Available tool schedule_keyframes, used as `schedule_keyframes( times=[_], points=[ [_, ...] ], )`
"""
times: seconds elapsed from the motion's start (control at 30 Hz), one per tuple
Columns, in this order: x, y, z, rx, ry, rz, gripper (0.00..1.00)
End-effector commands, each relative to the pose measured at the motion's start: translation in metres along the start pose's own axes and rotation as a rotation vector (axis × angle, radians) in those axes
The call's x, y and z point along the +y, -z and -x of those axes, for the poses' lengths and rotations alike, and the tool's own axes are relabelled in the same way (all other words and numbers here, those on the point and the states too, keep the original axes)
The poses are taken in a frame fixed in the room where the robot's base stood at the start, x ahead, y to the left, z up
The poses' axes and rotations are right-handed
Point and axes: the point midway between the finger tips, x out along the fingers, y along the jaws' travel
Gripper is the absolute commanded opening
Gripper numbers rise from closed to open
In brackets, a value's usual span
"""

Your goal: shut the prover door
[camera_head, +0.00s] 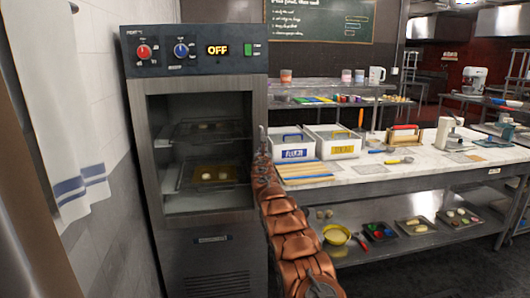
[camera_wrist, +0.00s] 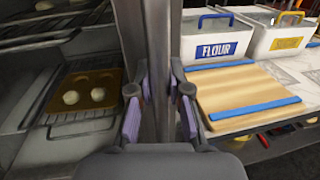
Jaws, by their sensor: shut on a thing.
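The prover (camera_head: 195,160) is a tall grey metal cabinet at the left of the head view, its lit panel reading OFF. Wire racks inside it hold a tray with dough pieces, and the tray (camera_wrist: 98,80) shows at the left of the wrist view. My gripper (camera_wrist: 160,108) is closed around an upright grey metal strip (camera_wrist: 160,45) at the prover's right side, one finger on each side. I cannot tell whether this strip is the prover door's edge or its handle. How far the door stands open is not clear. My copper arm hides part of the cabinet's right side.
A marble-topped counter (camera_head: 450,160) stands to the right, with a flour bin (camera_head: 292,150), a yellow-labelled bin (camera_head: 342,149) and a wooden board (camera_head: 303,170). A white towel (camera_head: 68,120) hangs on the left wall. Trays and a yellow bowl (camera_head: 337,236) are on the lower shelf.

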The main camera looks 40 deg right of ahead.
Motion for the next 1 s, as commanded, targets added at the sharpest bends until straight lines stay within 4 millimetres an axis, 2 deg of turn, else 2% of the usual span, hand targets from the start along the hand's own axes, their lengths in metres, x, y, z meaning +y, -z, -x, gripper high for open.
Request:
schedule_keyframes(
  times=[0.03, 0.2, 0.23, 0.47, 1.0],
  points=[
    [0.011, -0.003, 0.001, -0.003, -0.016, 0.002, 0.0],
    [0.01, -0.002, 0.001, -0.002, -0.015, 0.002, 0.0],
    [0.01, -0.002, 0.001, -0.002, -0.014, 0.002, 0.2],
    [0.004, 0.0, 0.001, 0.0, -0.006, 0.001, 0.43],
    [0.0, -0.001, 0.004, 0.0, 0.0, -0.001, 0.43]
  ],
)
